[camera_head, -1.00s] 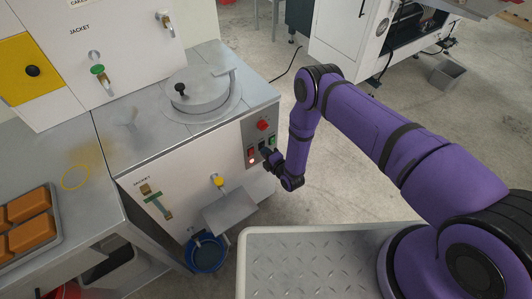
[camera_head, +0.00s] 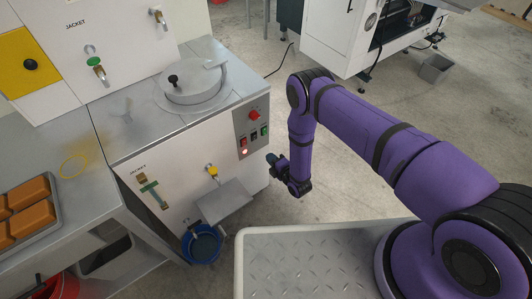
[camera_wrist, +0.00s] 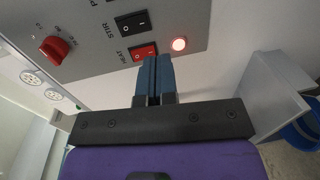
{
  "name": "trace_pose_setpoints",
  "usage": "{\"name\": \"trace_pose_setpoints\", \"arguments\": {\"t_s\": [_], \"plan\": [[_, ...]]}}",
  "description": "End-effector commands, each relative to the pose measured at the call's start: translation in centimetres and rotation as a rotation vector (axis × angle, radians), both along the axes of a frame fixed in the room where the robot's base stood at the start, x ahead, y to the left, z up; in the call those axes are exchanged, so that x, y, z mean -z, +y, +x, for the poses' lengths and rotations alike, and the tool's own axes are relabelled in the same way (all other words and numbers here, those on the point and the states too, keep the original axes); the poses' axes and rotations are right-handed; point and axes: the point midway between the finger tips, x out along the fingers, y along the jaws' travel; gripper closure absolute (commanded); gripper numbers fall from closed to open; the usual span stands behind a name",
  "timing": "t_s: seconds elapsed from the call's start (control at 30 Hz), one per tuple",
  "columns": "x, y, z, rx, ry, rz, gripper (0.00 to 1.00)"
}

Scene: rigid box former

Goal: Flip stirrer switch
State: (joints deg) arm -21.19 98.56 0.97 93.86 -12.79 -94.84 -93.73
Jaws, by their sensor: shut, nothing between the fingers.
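The stirrer switch is a black rocker labelled STIR (camera_wrist: 132,25) on the grey control panel in the wrist view. My gripper (camera_wrist: 152,62) is shut and empty. In the head view my gripper (camera_head: 270,158) is off the machine's front, to the right of and below the switches, with a gap between.
A lit lamp (camera_wrist: 179,44) is next to the HEAT rocker, and a red knob (camera_wrist: 57,47) is on the same panel. A spout tray (camera_head: 224,201) juts out below, above a blue bucket (camera_head: 203,246). A lidded vessel (camera_head: 192,82) tops the machine.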

Motion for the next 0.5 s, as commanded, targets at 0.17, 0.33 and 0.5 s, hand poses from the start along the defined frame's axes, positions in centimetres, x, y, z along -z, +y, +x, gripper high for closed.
{"name": "trace_pose_setpoints", "arguments": {"t_s": [0.17, 0.33, 0.5], "plan": [[0.4, -1.6, -2.4, -0.001, 0.003, -0.002, 1.0], [0.5, -2.3, -3.5, 0.0, 0.001, -0.001, 1.0], [0.6, -2.5, -3.8, 0.0, 0.0, 0.0, 1.0]]}}
